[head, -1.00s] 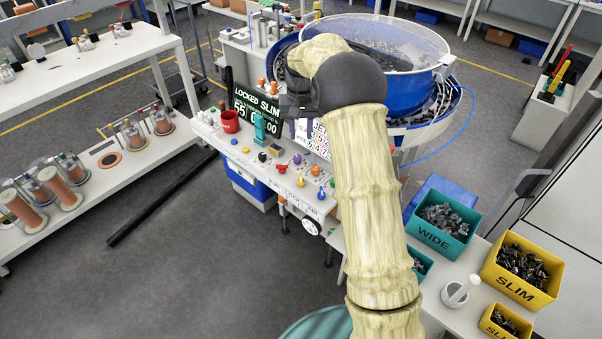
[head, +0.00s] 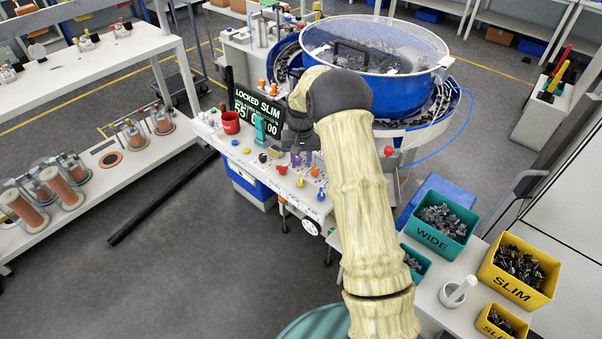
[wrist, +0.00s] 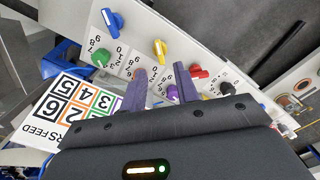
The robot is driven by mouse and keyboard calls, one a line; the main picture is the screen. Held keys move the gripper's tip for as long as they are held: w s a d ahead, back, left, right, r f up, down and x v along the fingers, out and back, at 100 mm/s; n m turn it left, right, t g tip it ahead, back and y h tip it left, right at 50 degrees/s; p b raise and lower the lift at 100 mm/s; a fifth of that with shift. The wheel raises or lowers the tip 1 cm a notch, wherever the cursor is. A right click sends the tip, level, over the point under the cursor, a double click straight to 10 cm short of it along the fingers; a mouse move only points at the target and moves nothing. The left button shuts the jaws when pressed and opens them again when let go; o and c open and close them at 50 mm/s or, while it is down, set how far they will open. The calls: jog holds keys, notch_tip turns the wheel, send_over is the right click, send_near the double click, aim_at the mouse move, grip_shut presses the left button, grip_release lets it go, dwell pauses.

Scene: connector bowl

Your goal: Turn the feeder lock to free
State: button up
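The control panel (head: 250,170) carries several coloured knobs in front of the feeder bowl (head: 360,80). Its screen (head: 258,112) reads "LOCKED SLIM". I cannot tell which knob is the feeder lock. My gripper (wrist: 160,72) is open, its two dark purple fingers reaching over the knobs in the wrist view. A purple knob (wrist: 172,92) shows between the fingers, near the right one. Yellow (wrist: 160,47) and red (wrist: 199,72) knobs lie beyond the fingertips; an orange knob is beside the left finger. In the head view my gripper (head: 297,148) is low over the panel, partly hidden.
A number card (wrist: 68,105) lies left of the fingers. Blue (wrist: 112,20), green (wrist: 100,57) and black (wrist: 226,88) knobs are nearby. A red mug (head: 231,122) and teal object (head: 261,130) stand on the panel's left. Parts bins (head: 440,228) stand at the right.

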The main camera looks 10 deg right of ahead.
aim_at(301, 178)
notch_tip(301, 178, down, 7)
jog(key=shift+r+p, duration=0.15)
jog(key=shift+p, duration=0.4)
jog(key=shift+c, duration=0.2)
grip_shut()
